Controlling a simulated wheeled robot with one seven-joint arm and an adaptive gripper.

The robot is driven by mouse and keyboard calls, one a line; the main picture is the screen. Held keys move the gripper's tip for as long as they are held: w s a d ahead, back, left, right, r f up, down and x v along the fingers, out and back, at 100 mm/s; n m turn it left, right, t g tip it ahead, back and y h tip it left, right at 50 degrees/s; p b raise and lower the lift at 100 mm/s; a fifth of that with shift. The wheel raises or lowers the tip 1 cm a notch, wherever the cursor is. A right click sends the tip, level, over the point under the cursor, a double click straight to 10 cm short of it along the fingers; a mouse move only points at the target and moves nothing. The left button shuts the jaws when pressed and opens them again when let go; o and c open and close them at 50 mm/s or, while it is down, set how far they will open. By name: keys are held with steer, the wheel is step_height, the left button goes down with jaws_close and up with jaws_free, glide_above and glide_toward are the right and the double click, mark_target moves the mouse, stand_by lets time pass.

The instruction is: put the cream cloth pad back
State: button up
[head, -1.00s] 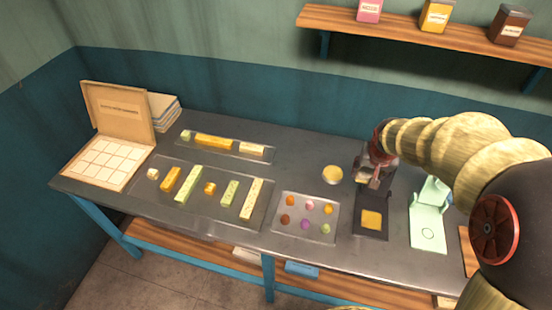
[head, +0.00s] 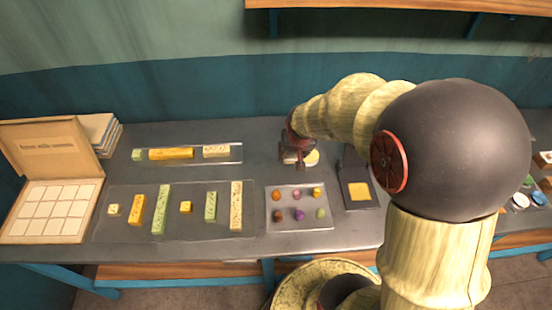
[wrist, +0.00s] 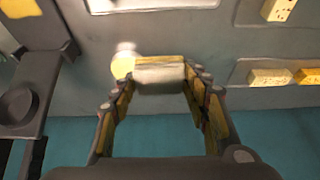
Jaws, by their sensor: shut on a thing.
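The cream cloth pad (wrist: 160,73) shows in the wrist view as a small pale block with a yellowish edge, between my fingertips. My gripper (wrist: 158,82) is shut on it. In the head view my gripper (head: 297,157) is over the back of the table, beside a round pale-yellow disc (head: 313,158) that it partly covers. The disc also shows in the wrist view (wrist: 122,66), just left of the pad. The pad is hard to make out in the head view. Whether it touches the table or disc, I cannot tell.
A black stand (head: 350,165) with a yellow square is right of my gripper. A clear tray (head: 283,222) of coloured pieces lies in front. Trays of blocks (head: 120,228) and an open box (head: 90,205) are left. A wall shelf (head: 400,6) hangs above.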

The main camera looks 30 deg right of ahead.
steer(key=w+f, duration=0.2)
steer(key=w+a+f+b, duration=0.1)
steer(key=w+f, duration=0.1)
steer(key=w, duration=0.1)
steer(key=w+f+b, duration=0.1)
steer(key=w+f, duration=0.2)
steer(key=shift+a, duration=0.2)
steer(key=shift+w+f+b, duration=0.15)
steer(key=shift+f+b, duration=0.15)
steer(key=shift+f, duration=0.6)
steer(key=shift+w+f+b, duration=0.1)
steer(key=shift+f+b, duration=0.2)
steer(key=shift+f, duration=0.6)
steer(key=shift+f, duration=0.2)
steer(key=o, duration=1)
steer(key=shift+r, duration=0.1)
